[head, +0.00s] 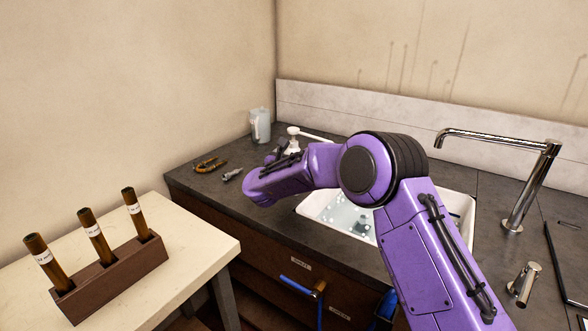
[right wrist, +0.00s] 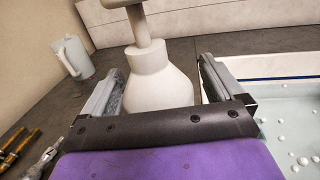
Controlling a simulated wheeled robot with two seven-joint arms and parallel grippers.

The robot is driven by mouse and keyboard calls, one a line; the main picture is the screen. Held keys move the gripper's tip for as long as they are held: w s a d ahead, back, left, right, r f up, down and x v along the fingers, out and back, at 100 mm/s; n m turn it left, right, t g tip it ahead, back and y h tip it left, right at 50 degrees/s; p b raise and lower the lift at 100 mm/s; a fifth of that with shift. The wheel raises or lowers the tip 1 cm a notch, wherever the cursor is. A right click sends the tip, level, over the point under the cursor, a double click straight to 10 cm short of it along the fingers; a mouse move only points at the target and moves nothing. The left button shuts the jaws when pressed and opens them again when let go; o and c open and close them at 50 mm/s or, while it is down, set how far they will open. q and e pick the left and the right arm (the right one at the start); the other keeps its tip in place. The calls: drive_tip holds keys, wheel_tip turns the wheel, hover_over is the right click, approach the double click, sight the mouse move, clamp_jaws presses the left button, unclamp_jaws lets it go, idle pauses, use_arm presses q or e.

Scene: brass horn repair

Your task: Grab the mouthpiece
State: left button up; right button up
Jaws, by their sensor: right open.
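A small silver piece that looks like the mouthpiece (head: 232,174) lies on the dark counter, left of my right arm. It also shows at the lower left edge of the right wrist view (right wrist: 42,163), partly cut off. My right gripper (right wrist: 158,85) is open and empty, with the silver piece outside its fingers to the left. A white pump bottle (right wrist: 160,82) appears in the gap between the fingers; I cannot tell whether it is between them or beyond. In the head view my right forearm hides most of this gripper. My left gripper is not in view.
Brass parts (head: 210,165) lie beside the silver piece. A clear jug (head: 260,124) stands at the back corner. A sink (head: 455,205) with water and suds is right of the gripper, near a tap (head: 530,185). A rack of brown tubes (head: 115,280) stands on the pale table.

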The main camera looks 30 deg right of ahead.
drive_tip(key=shift+w+a, duration=0.1)
drive_tip(key=shift+a, duration=0.05)
drive_tip(key=c, duration=1.3)
drive_tip(key=shift+c, duration=0.2)
